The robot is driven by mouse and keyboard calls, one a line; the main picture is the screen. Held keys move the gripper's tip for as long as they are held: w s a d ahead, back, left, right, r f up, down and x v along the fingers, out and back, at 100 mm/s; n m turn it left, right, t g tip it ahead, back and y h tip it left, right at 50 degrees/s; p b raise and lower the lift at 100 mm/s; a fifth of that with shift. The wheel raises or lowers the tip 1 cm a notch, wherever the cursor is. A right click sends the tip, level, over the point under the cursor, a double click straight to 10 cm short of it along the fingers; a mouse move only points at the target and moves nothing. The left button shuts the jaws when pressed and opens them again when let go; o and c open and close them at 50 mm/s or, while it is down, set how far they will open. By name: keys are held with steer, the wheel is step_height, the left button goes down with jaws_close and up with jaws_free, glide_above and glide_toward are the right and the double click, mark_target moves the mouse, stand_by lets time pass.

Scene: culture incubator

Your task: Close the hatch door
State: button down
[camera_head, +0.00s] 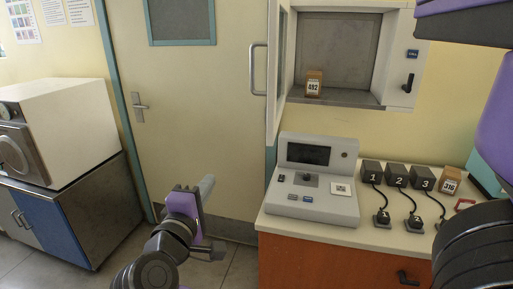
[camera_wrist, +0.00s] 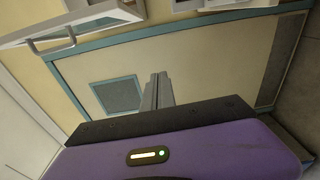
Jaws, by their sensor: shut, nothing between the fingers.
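The wall hatch (camera_head: 338,50) is a white-framed box with its front open. Its hatch door (camera_head: 273,95) stands swung out on the left side, seen nearly edge-on, with a bar handle (camera_head: 253,70) on its left face. In the wrist view the hatch door (camera_wrist: 95,22) shows at the upper left with its handle (camera_wrist: 52,46). My gripper (camera_head: 208,184) is low in front of the room door, below and left of the hatch door, apart from it. In the wrist view the fingers of my gripper (camera_wrist: 158,80) are together and empty.
A box marked 492 (camera_head: 313,84) stands inside the hatch. Below, a counter (camera_head: 388,237) holds a grey control device (camera_head: 312,190), several numbered blocks (camera_head: 397,174) and a box marked 316 (camera_head: 450,180). A closed room door (camera_head: 195,110) is behind my gripper. A white appliance (camera_head: 75,125) stands left.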

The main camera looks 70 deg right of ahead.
step_height(320, 180, up, 6)
steer(key=s+d+m+g, duration=0.1)
steer(key=s+m+g, duration=0.2)
steer(key=g, duration=0.1)
steer(key=s+d+p, duration=0.3)
steer(key=s+d, duration=0.1)
steer(key=d, duration=0.6)
steer(key=shift+s+d, duration=0.3)
steer(key=shift+s, duration=0.1)
